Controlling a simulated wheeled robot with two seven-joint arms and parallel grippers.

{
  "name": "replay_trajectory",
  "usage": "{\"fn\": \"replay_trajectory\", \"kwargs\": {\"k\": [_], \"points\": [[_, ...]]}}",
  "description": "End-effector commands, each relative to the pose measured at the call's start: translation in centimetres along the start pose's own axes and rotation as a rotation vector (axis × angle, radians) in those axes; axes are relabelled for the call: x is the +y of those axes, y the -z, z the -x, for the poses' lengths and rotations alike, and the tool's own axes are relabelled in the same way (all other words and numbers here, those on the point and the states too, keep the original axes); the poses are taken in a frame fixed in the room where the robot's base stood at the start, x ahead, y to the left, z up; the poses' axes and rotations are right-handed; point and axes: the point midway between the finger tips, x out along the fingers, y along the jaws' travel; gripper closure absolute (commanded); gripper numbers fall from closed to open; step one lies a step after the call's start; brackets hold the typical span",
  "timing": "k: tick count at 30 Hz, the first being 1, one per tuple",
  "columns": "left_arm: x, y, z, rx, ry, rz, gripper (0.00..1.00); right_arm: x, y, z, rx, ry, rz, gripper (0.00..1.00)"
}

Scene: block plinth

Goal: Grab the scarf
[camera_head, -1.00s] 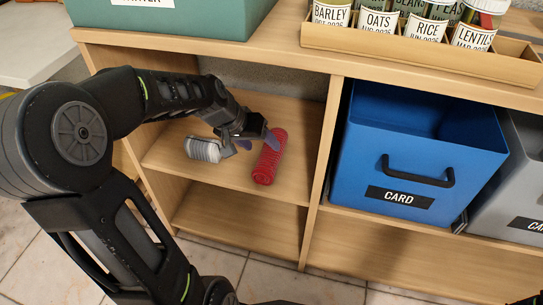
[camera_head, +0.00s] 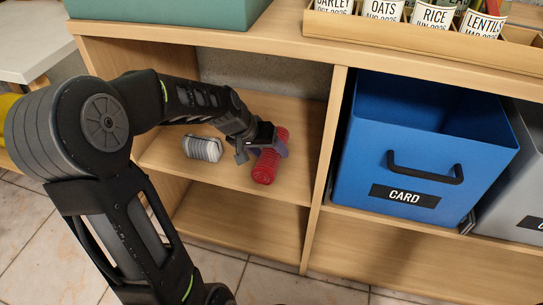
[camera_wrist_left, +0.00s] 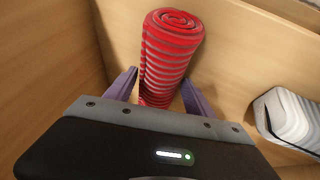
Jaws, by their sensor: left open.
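The scarf (camera_head: 265,168) is a red rolled cloth with grey stripes. It lies on the middle shelf of the left bay, close to the upright divider. In the left wrist view the scarf (camera_wrist_left: 172,50) runs away from me with its spiral end at the far side. My left gripper (camera_head: 268,150) is over the scarf and open. In the wrist view its two purple fingers (camera_wrist_left: 160,92) stand on either side of the roll, with visible gaps. The near end of the scarf is hidden behind the gripper body. My right gripper is not in view.
A grey-white striped roll (camera_head: 203,149) lies left of the scarf; it also shows in the wrist view (camera_wrist_left: 290,120). A blue CARD bin (camera_head: 420,150) fills the bay to the right. A rack of labelled tins (camera_head: 410,35) and a green box stand on top.

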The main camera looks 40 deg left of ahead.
Motion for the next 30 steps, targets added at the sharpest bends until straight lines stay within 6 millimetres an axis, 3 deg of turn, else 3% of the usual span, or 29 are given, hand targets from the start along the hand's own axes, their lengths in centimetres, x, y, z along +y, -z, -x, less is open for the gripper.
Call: {"fn": "replay_trajectory", "kwargs": {"k": [13, 30], "points": [[0.01, 0.0, 0.06, 0.0, 0.0, 0.0, 0.38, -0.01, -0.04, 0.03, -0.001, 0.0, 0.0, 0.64], [0.01, 0.0, 0.05, 0.0, 0.0, 0.0, 0.83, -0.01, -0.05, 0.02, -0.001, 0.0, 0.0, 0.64]]}}
